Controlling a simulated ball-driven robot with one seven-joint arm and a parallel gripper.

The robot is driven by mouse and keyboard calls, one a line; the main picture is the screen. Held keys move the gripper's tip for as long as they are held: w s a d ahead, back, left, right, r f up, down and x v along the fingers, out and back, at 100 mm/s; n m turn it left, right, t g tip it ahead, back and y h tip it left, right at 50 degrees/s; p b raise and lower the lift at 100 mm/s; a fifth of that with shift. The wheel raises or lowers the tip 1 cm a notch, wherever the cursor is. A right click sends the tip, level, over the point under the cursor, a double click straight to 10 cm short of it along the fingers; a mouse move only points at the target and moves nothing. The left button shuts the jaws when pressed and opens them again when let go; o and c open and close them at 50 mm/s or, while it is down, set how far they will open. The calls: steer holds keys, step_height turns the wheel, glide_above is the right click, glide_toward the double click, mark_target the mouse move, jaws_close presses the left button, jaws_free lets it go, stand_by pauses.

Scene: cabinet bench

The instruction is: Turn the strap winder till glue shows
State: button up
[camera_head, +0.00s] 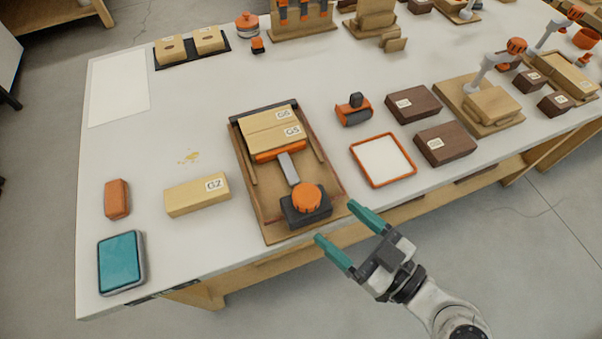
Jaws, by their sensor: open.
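The strap winder (307,199) is an orange round knob on a dark block at the near end of a wooden jig (272,223). I cannot make out any glue at the seam between the blocks. My gripper (334,228) has teal fingers, open and empty. It is just right of and nearer than the winder, by the bench's front edge, apart from the knob.
A loose block labelled G2 (198,194), an orange block (117,199) and a teal-topped device (121,262) lie left of the jig. An orange-framed white tray (383,160), an orange roller-like tool (354,110) and dark blocks (446,144) lie to the right. Yellow spots (189,157) mark the bench.

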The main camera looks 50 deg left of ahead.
mark_target(296, 187)
steer(key=a+p, duration=0.1)
steer(key=a, duration=1)
steer(key=shift+s+r+p, duration=0.1)
steer(key=shift+s+p, duration=0.05)
steer(key=shift+p, duration=0.2)
steer(key=shift+d, duration=0.1)
steer(key=shift+c, duration=0.3)
steer(key=c, duration=0.9)
